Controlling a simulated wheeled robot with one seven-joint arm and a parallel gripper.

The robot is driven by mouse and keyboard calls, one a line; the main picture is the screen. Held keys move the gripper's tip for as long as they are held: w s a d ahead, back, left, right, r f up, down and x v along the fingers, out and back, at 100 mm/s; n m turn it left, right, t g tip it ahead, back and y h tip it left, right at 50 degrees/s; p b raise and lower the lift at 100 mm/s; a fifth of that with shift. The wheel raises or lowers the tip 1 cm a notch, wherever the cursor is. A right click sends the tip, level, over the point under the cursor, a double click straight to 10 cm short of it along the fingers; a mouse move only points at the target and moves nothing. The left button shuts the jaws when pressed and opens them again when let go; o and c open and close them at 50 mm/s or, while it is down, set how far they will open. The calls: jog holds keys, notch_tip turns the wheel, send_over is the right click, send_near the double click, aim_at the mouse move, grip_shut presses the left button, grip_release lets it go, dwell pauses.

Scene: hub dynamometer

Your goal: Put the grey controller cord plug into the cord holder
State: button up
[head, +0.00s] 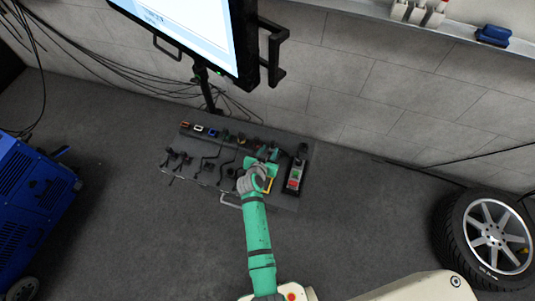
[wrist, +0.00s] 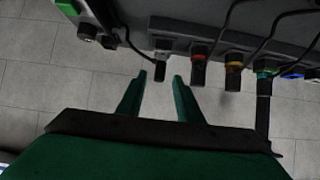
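My gripper (wrist: 160,76) is open, with its two green fingers apart and nothing between them. It also shows in the head view (head: 266,168), above the right part of the dark panel box. In the wrist view a short dark plug with a pale grey band (wrist: 161,55) sticks out from the dark panel edge, just beyond the gap between my fingertips and apart from them. I take it for the grey plug, but cannot be sure. I cannot tell which part is the cord holder. In the head view my arm hides part of the panel.
Similar plugs with red (wrist: 199,62), yellow (wrist: 234,68) and green (wrist: 263,95) bands stand to the right in the wrist view. Black cords hang near them. A controller with red and green buttons (head: 295,176) lies on the panel's right. A monitor (head: 190,30) stands behind.

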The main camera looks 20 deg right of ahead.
aim_at(272, 146)
jog(key=shift+x, duration=2.5)
grip_shut()
jog(key=shift+r, duration=0.1)
jog(key=shift+r, duration=2)
